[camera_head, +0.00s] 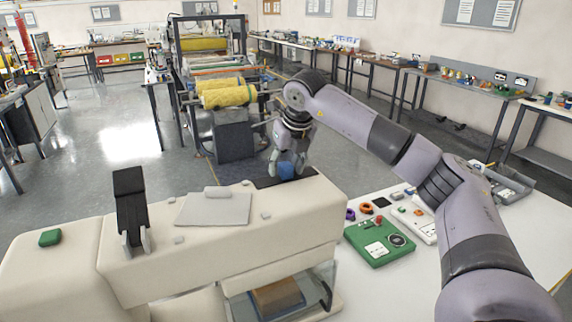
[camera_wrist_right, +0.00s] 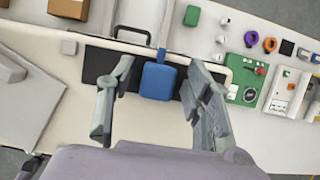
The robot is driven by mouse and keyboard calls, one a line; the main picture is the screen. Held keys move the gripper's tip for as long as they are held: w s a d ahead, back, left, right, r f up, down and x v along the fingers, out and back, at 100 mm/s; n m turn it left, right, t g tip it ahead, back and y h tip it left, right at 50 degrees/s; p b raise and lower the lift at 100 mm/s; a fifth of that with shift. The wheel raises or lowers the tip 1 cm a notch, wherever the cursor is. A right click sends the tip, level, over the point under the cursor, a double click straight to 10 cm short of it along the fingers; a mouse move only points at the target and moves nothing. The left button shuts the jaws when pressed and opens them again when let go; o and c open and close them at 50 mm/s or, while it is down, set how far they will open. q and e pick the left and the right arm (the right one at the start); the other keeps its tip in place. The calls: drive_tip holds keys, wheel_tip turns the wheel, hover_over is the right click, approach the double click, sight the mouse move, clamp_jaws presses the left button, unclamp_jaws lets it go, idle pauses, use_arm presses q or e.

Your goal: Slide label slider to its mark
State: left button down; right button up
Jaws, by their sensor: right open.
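The label slider looks to be the blue block (camera_wrist_right: 158,82) on a dark strip (camera_wrist_right: 97,62) along the edge of the cream machine. A thin blue tab (camera_wrist_right: 161,54) sticks out from its far side. In the head view the blue block (camera_head: 287,172) shows partly, below my right gripper (camera_head: 287,160). My right gripper is open, and in the right wrist view its fingers (camera_wrist_right: 160,68) stand on both sides of the block, with a gap on each side. The block sits around the middle of the strip. I cannot make out a target mark. My left gripper is not in view.
The cream machine (camera_head: 170,265) fills the front, with a black upright part (camera_head: 131,205) and a grey plate (camera_head: 214,208) on top. A white table to the right holds a green panel (camera_head: 380,246) and small coloured parts. A roller stand (camera_head: 235,135) is behind my gripper.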

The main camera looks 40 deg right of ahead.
drive_tip(key=v, duration=1.2)
drive_tip(key=shift+s+f, duration=0.1)
drive_tip(key=shift+f, duration=0.05)
